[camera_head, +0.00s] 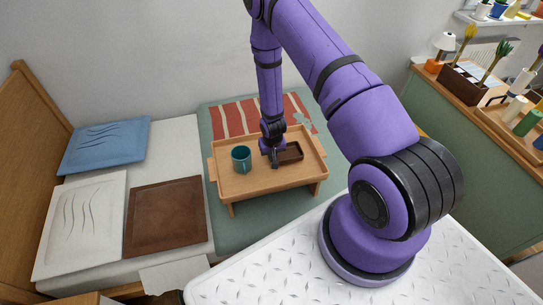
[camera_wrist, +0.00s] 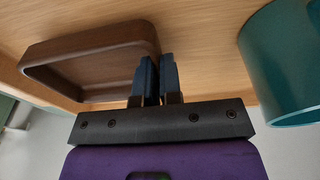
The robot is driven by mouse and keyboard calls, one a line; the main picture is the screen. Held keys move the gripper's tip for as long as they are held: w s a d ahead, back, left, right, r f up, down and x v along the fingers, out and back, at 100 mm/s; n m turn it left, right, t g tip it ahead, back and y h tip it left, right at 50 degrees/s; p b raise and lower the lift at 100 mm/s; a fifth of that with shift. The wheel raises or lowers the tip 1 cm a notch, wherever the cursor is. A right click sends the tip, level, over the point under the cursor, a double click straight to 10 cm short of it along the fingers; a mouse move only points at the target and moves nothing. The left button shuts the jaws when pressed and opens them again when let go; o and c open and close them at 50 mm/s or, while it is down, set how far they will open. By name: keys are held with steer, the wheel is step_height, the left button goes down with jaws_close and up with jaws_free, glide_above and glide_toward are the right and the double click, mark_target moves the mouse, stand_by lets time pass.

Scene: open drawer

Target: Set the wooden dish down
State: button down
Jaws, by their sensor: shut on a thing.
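The wooden dish (camera_head: 291,152) is a dark brown rectangular dish on the right part of the wooden bed tray (camera_head: 262,182). In the wrist view the dish (camera_wrist: 85,47) shows its raised rim and hollow inside, and it looks level at the tray surface. Whether it touches the tray or hangs just above it, I cannot tell. My gripper (camera_head: 274,162) points down at the left end of the dish. In the wrist view my gripper (camera_wrist: 154,78) is shut on the dish's near rim, with its fingers close together.
A teal mug (camera_head: 241,159) stands on the tray left of my gripper, and is close by in the wrist view (camera_wrist: 285,65). The tray has raised edges and stands on a bed. Pillows (camera_head: 165,215) lie to the left. A cluttered green cabinet (camera_head: 470,160) is at right.

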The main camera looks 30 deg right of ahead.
steer(key=shift+f, duration=0.55)
steer(key=shift+f, duration=0.1)
steer(key=c, duration=1.3)
jaws_free()
